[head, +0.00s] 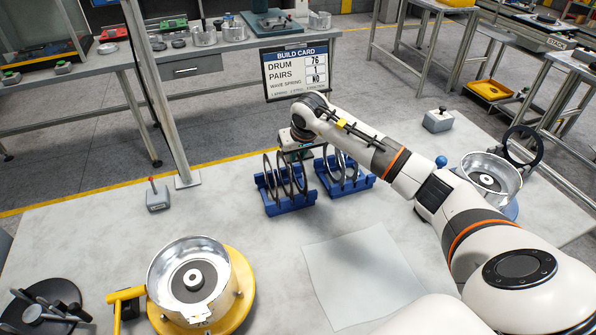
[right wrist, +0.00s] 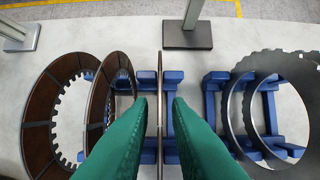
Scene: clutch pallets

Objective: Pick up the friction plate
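Brown friction plates (right wrist: 50,115) stand on edge in a blue rack at the left of the right wrist view. The left blue rack (head: 290,204) in the head view holds several upright rings. In the right wrist view, one thin plate (right wrist: 160,75) stands edge-on between the green fingers of my right gripper (right wrist: 161,100). The fingers are open, one on each side of it, with gaps visible. In the head view my right gripper (head: 299,151) is over the racks, its fingertips mostly hidden. My left gripper is not in view.
Grey toothed steel plates (right wrist: 285,95) stand in the neighbouring right blue rack (head: 346,188). A metal drum (head: 160,272) sits on a yellow base at front left; another drum (head: 490,172) stands at right. A build card (head: 295,72) hangs behind. A pale sheet (head: 360,275) lies in front.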

